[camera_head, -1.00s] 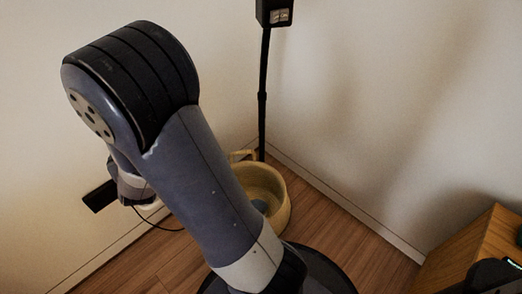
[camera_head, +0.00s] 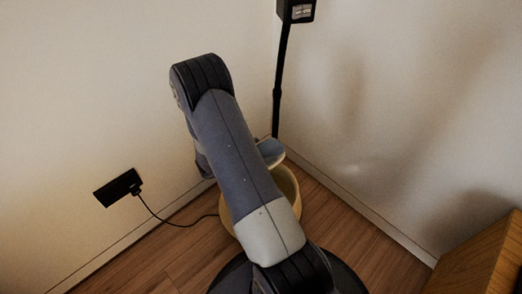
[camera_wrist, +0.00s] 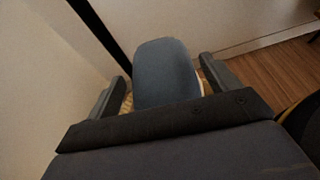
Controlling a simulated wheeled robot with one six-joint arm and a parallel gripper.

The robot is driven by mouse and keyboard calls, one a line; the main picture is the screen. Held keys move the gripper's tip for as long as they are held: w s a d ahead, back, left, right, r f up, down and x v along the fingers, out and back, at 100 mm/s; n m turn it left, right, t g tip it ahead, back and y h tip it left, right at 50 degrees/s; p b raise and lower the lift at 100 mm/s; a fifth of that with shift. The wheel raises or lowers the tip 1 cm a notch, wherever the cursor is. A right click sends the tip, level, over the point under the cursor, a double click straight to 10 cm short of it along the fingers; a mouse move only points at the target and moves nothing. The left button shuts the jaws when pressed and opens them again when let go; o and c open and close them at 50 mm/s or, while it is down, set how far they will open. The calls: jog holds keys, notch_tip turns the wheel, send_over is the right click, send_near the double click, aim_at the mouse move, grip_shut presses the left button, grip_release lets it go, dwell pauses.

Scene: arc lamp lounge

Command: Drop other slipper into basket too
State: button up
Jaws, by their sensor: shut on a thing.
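The blue-grey slipper (camera_wrist: 166,84) is between the two fingers of my gripper (camera_wrist: 162,70) in the wrist view, and my gripper is shut on it. In the head view its pale blue end (camera_head: 270,152) shows past my arm, over the far rim of the basket. The round yellow basket (camera_head: 290,186) stands on the floor in the corner, partly hidden behind my arm. Small bits of it show beside the fingers in the wrist view (camera_wrist: 126,104). The inside of the basket is mostly hidden now.
A black lamp pole (camera_head: 277,100) rises right behind the basket. A black wall socket (camera_head: 118,187) with a cable (camera_head: 165,220) is at the left. A wooden cabinet (camera_head: 485,262) stands at the lower right. The floor between basket and cabinet is clear.

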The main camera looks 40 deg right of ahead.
jog(key=shift+f+b, duration=1.85)
jog(key=shift+f, duration=1.2)
jog(key=o, duration=1)
jog(key=shift+r, duration=0.1)
jog(key=p+v, duration=0.3)
jog(key=v, duration=0.7)
jog(key=shift+a, duration=0.35)
